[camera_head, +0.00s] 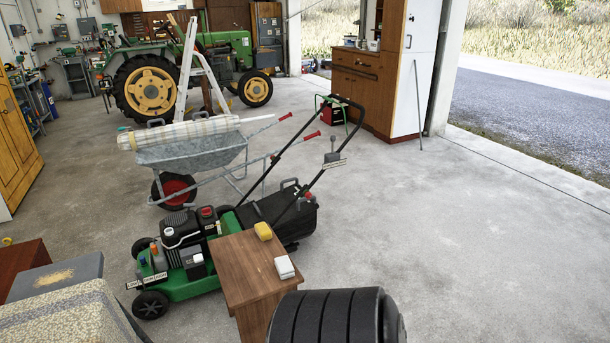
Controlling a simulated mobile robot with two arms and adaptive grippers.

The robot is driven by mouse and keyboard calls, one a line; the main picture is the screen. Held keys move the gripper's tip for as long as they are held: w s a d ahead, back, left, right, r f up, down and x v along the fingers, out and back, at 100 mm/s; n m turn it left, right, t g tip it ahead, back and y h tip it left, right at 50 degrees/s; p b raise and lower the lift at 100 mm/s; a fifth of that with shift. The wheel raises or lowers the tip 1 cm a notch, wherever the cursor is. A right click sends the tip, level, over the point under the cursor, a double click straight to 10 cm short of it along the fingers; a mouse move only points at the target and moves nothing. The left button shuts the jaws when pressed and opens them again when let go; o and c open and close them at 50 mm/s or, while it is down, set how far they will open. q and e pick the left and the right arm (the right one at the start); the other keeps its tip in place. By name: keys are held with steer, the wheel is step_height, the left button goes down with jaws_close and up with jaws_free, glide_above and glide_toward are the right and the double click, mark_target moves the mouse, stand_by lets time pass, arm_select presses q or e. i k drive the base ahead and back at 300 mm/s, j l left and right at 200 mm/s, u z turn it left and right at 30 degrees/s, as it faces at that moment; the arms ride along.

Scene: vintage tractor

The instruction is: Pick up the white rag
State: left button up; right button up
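A small white block-like item (284,267), which looks like a folded white rag, lies on the front right part of a small brown wooden table (246,264). It is too small to be sure of its material. A yellow sponge-like item (263,231) lies behind it on the same top, a little apart. Neither of my grippers shows in the head view.
A green lawn mower (185,285) stands left of the table. A wheelbarrow (190,153) with a pale roll (180,131) is behind it. A black ribbed cylinder (335,318) is close in front. Boxes crowd the lower left. The concrete floor (450,240) is clear at right.

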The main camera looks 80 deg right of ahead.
mark_target(283, 265)
steer(key=z, duration=1.8)
steer(key=j+z, duration=0.9)
steer(key=k+j, duration=0.05)
steer(key=j, duration=0.05)
